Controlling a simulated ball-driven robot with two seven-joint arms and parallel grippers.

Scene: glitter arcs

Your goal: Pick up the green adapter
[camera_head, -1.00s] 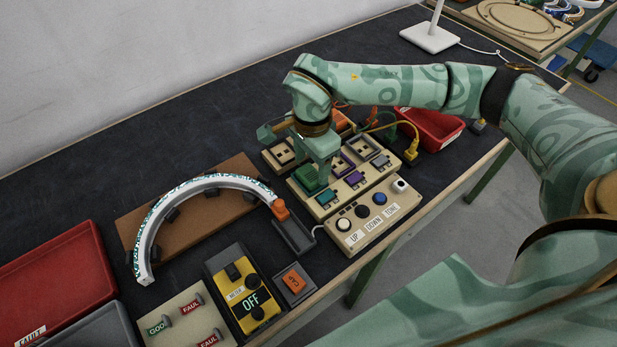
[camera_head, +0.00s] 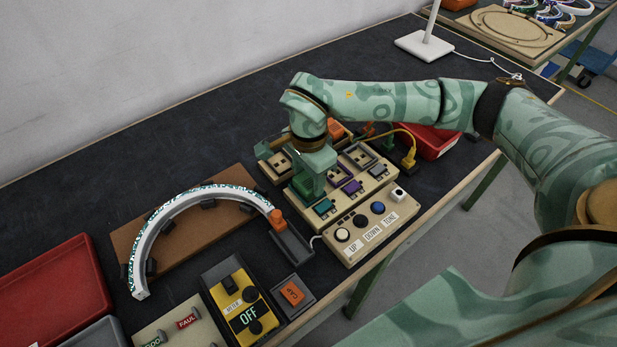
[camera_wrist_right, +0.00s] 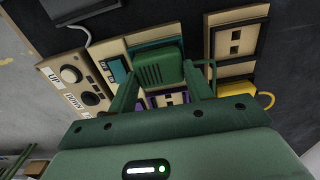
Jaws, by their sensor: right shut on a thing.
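The green adapter (camera_head: 302,184) is a small ribbed block at the left of the beige socket panel (camera_head: 322,216). It also shows in the right wrist view (camera_wrist_right: 157,66), at the top centre between my fingers. My right gripper (camera_head: 313,180) reaches down over it from above and is shut on it. In the right wrist view the fingers of the right gripper (camera_wrist_right: 162,78) stand on either side of the adapter. The fingers hide part of it in the head view, and I cannot tell whether it is clear of the panel. My left gripper is not in view.
Purple (camera_head: 352,187) and teal (camera_head: 324,206) pieces sit close by on the panel. A button box (camera_head: 372,228) stands in front, a white arc (camera_head: 165,218) on a brown board to the left. A red bin (camera_head: 440,143) and yellow plug (camera_head: 409,160) lie right.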

